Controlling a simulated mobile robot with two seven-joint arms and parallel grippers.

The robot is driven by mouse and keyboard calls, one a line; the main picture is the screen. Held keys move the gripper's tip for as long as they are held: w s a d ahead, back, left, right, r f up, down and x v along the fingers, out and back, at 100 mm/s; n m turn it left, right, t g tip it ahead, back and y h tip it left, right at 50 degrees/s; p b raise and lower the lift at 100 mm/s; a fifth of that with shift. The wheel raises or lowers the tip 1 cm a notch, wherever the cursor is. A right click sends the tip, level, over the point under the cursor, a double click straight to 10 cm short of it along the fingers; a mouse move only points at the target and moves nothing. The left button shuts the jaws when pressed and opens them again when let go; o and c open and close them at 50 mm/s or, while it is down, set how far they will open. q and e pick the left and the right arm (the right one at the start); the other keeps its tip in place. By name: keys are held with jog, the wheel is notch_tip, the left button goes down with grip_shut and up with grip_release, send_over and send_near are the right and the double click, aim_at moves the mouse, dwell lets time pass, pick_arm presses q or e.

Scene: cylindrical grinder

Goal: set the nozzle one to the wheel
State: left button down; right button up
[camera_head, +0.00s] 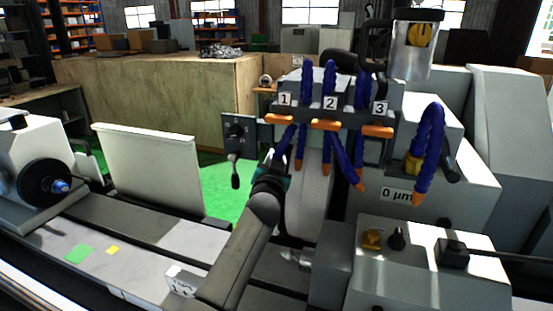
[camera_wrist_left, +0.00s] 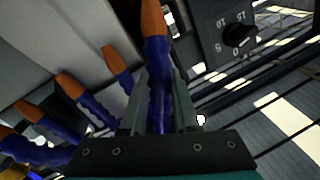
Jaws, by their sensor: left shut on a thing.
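Nozzle one (camera_head: 284,141) is a blue segmented hose under the label 1 on the grey block. My left gripper (camera_head: 278,160) is shut on this leftmost hose. In the left wrist view the gripper (camera_wrist_left: 159,85) has a finger on each side of the blue hose, and its orange tip (camera_wrist_left: 153,18) sticks out beyond the fingers. In the head view that tip is hidden. The pale grey wheel (camera_head: 309,200) stands just right of the gripper, partly behind my arm. In the left wrist view the held tip lies beside a pale rounded surface. My right gripper is not in view.
Other blue hoses with orange tips hang close to the right, such as one (camera_head: 345,160) near the wheel. Orange levers (camera_head: 325,125) sit under the labels. A switch panel (camera_head: 238,132) is left of the gripper. A spindle (camera_head: 58,187) is farther left.

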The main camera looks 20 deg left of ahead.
pick_arm(q)
jog(key=d+n, duration=0.2)
jog(key=d+n+g+b, duration=0.1)
jog(key=n, duration=0.1)
jog(key=shift+d+f+h, duration=0.3)
jog(key=shift+d+f, duration=0.05)
jog(key=shift+d, duration=0.05)
jog(key=c, duration=0.7)
grip_release()
jog(key=shift+o, duration=0.2)
jog(key=shift+s, duration=0.1)
